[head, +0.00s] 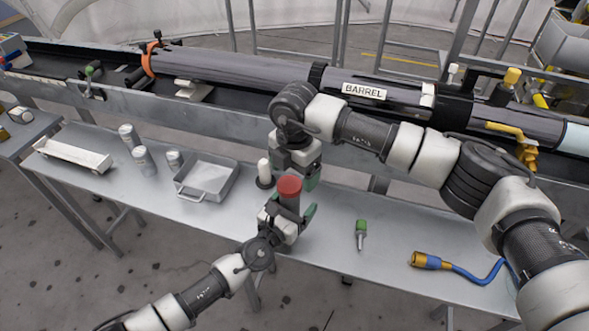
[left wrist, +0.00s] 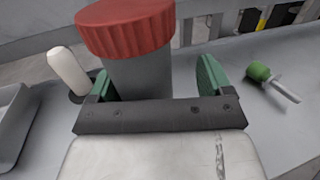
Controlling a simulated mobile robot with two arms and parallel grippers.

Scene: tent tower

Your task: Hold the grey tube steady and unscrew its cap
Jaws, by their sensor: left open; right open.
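The grey tube (head: 290,202) with its red ribbed cap (head: 289,185) stands upright on the metal table. In the left wrist view the grey tube (left wrist: 140,78) and its red cap (left wrist: 126,28) are between the green fingers of my left gripper (head: 288,214), which is open around the tube, with a clear gap on the right finger's side. My right gripper (head: 298,175) is open, pointing down just above and behind the cap in the head view. Its fingers are partly hidden there. The tube's base is hidden by my left gripper.
A white cylinder on a dark base (head: 264,172) stands close left of the tube. A grey tray (head: 208,180), grey canisters (head: 142,160) and a white trough (head: 73,155) are further left. A green-handled tool (head: 361,232) and blue hose (head: 470,272) lie right. The long barrel (head: 230,70) runs behind.

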